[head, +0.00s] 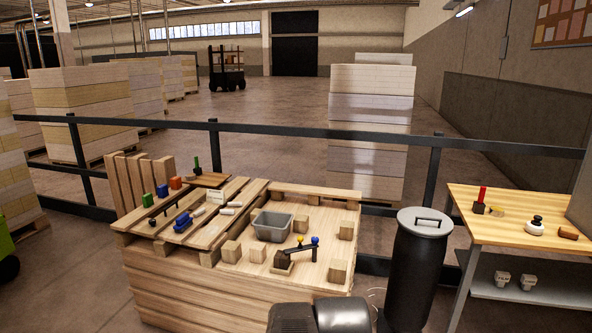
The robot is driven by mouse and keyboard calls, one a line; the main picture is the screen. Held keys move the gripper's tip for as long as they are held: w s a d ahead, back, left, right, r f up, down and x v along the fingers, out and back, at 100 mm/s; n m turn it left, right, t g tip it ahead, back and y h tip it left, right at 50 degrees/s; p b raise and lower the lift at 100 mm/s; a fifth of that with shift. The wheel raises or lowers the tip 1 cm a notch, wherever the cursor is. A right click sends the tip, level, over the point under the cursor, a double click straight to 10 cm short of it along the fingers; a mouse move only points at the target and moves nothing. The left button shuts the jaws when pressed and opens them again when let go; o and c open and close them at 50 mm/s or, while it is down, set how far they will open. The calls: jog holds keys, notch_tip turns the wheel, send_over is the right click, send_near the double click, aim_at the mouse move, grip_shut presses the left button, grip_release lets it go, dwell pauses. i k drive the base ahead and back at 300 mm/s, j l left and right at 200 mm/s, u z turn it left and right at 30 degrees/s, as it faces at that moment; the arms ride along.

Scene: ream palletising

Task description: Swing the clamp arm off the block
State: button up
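A small clamp fixture stands on the pallet top, near its front. Its dark clamp arm (298,250) reaches to the right from a dark brown block (281,257) on a light wooden base (282,268). The fixture is small here, and I cannot tell which part the arm presses on. Dark rounded parts of my arm show at the bottom edge, in front of the pallet. My gripper's fingers are not visible.
A grey bin (272,227) stands behind the clamp. Several wooden blocks stand around it, one to the right (338,271). Slats with coloured pieces lie left. A black waste bin (420,262) and a wooden table (535,222) stand right. A dark railing (300,136) runs behind.

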aim_at(300, 247)
jog(key=i+j+z, duration=0.25)
jog(key=i+j, duration=0.2)
jog(key=i+j+z, duration=0.25)
jog(key=j, duration=0.3)
jog(key=i, duration=0.1)
